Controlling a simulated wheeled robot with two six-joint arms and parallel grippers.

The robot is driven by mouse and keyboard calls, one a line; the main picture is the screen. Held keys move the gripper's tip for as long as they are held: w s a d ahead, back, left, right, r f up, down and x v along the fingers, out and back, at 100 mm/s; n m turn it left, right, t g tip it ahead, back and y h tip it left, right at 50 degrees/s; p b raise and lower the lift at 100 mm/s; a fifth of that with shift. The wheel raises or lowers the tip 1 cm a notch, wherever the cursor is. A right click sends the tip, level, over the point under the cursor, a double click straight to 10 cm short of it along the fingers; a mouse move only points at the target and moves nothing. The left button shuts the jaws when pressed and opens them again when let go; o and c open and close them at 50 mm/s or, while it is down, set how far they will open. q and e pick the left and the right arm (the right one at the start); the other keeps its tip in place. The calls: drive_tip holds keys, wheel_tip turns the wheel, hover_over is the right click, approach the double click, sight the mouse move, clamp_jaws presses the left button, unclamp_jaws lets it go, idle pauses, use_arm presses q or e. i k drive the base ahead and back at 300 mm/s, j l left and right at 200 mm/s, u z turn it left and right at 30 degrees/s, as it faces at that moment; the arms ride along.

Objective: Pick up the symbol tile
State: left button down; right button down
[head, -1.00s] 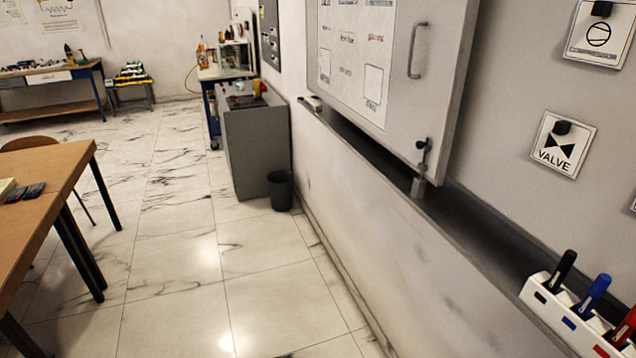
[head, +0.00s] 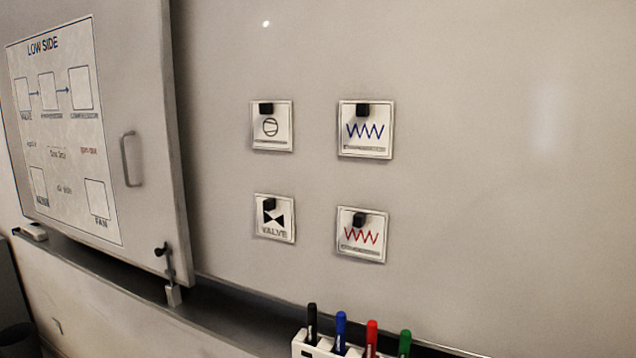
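Several square white symbol tiles hang on the whiteboard in the head view, each with a black block at its top. The upper left tile (head: 271,128) shows a circle symbol. The upper right tile (head: 365,133) shows a blue zigzag. The lower left tile (head: 275,222) shows a black bow-tie sign and the word VALVE. The lower right tile (head: 361,238) shows a red zigzag. Neither of my grippers is in view.
A hinged panel (head: 150,120) with a handle (head: 131,160) and a LOW SIDE chart (head: 70,140) stands at the left. A white holder (head: 318,348) with several markers is at the bottom. A dark tray ledge (head: 225,305) runs under the board. The board's right side is bare.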

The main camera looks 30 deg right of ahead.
sight(276, 219)
drive_tip(key=z, duration=0.95)
